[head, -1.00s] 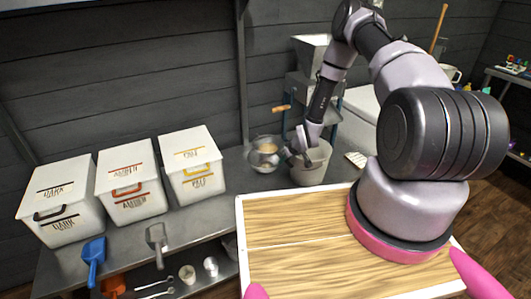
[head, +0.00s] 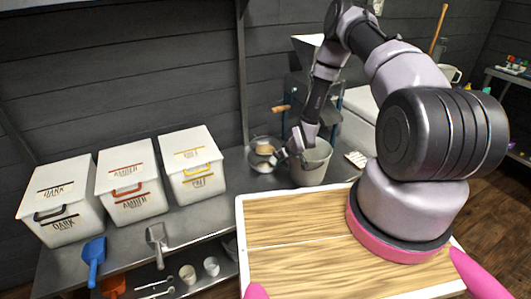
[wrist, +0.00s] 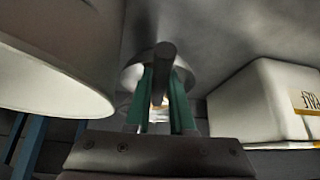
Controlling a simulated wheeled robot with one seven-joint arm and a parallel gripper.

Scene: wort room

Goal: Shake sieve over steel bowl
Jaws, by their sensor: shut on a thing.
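My gripper (head: 281,157) is shut on the handle of the sieve. In the wrist view the green fingers of my gripper (wrist: 160,100) clamp the dark sieve handle (wrist: 164,58), and a pale round rim shows beyond them. The steel bowl (head: 252,158) stands on the metal counter, just left of my gripper in the head view. The sieve head (head: 265,150) appears at or above the bowl, with tan material showing; the two overlap, so the height between them cannot be told.
A grey bucket (head: 312,163) stands close to the right of my gripper; its wall fills the left of the wrist view (wrist: 50,75). White lidded bins (head: 192,165) line the counter at left. A mill (head: 305,85) stands behind.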

